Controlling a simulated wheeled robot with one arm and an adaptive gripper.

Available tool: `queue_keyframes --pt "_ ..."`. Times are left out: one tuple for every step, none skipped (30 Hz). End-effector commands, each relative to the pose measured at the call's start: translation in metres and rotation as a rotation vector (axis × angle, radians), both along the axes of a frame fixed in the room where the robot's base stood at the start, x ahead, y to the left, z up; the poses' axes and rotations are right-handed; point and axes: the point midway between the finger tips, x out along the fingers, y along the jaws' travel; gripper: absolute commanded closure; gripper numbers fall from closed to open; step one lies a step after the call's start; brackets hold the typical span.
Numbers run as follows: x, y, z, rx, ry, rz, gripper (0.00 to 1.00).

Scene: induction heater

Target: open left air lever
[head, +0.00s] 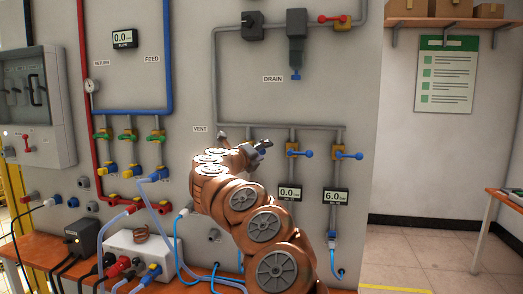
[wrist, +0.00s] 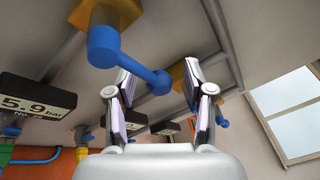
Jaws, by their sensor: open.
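The left air lever (wrist: 140,70) is blue with a ball end, on a yellow valve body (wrist: 115,12). In the wrist view it slants down to the right, and its ball appears between my fingertips. My gripper (wrist: 157,84) is open, with one finger on each side of the ball; I cannot tell whether either touches it. In the head view my gripper (head: 258,146) is at the left branch of the grey pipe and hides most of that valve. Only a bit of blue (head: 262,153) shows there.
Right of my gripper are a middle valve with a blue lever (head: 304,154) and a right one (head: 352,156), both levers pointing right. Displays read 0.0 (head: 290,193) and 6.0 (head: 336,196). A display in the wrist view (wrist: 38,100) reads 5.9 bar. Grey pipes run close by.

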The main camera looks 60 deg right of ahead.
Motion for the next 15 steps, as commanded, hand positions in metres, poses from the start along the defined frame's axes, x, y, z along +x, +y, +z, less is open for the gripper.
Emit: queue_keyframes --pt "0.0004 -0.001 -0.0001 -0.001 0.001 0.001 0.47" --pt "0.0006 -0.0012 -0.0002 0.0 0.001 0.001 0.47" --pt "0.0007 -0.0011 -0.0004 0.0 0.001 0.002 0.47" --pt "0.0008 -0.001 -0.0006 0.0 0.001 0.002 0.47" --pt "0.0008 -0.0009 -0.0006 0.0 0.001 0.002 0.47" --pt "0.0009 -0.0008 -0.0006 0.0 0.001 0.002 0.47" --pt "0.0009 -0.0008 -0.0006 0.0 0.001 0.002 0.47" --pt "0.0009 -0.0008 -0.0006 0.0 0.001 0.002 0.5" --pt "0.001 -0.0007 -0.0007 0.0 0.001 0.002 0.55" --pt "0.0011 -0.0007 -0.0006 0.0 0.001 0.002 0.58" --pt "0.0011 -0.0006 -0.0006 0.0 0.001 0.002 0.61" --pt "0.0011 -0.0006 -0.0006 0.0 0.001 0.002 0.65" --pt "0.001 -0.0006 -0.0005 0.0 0.001 0.002 0.68" --pt "0.0011 -0.0006 -0.0006 0.0 0.001 0.002 0.71" --pt "0.0011 -0.0006 -0.0006 0.0 0.001 0.002 0.75"
